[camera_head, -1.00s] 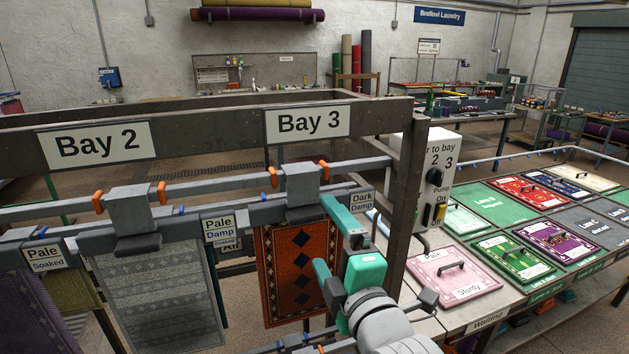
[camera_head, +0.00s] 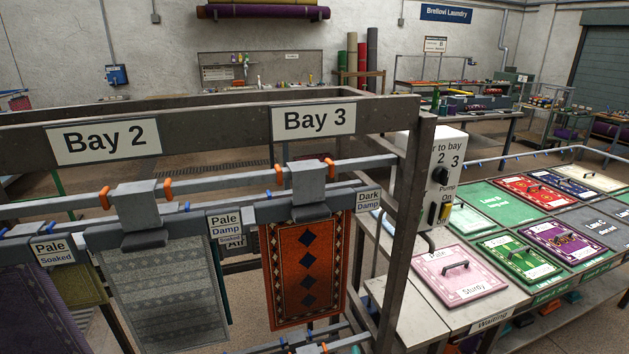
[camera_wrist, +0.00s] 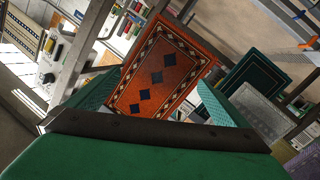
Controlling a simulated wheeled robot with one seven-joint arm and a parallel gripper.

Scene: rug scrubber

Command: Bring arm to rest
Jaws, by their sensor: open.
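My gripper (camera_wrist: 160,88) shows only in the wrist view. Its two teal textured fingers stand apart with nothing held between them. Beyond the fingers hangs an orange rug (camera_wrist: 165,65) with dark diamonds, seen tilted. In the head view the orange rug (camera_head: 306,265) hangs from a clamp (camera_head: 308,188) under the Bay 3 sign (camera_head: 313,121). My arm and gripper are out of the head view.
A grey rug (camera_head: 170,290) hangs under the Bay 2 sign (camera_head: 103,141). A rack post (camera_head: 408,230) stands right of the orange rug. A switch box (camera_head: 442,165) and a table with coloured panels, including a pink one (camera_head: 458,275), lie to the right.

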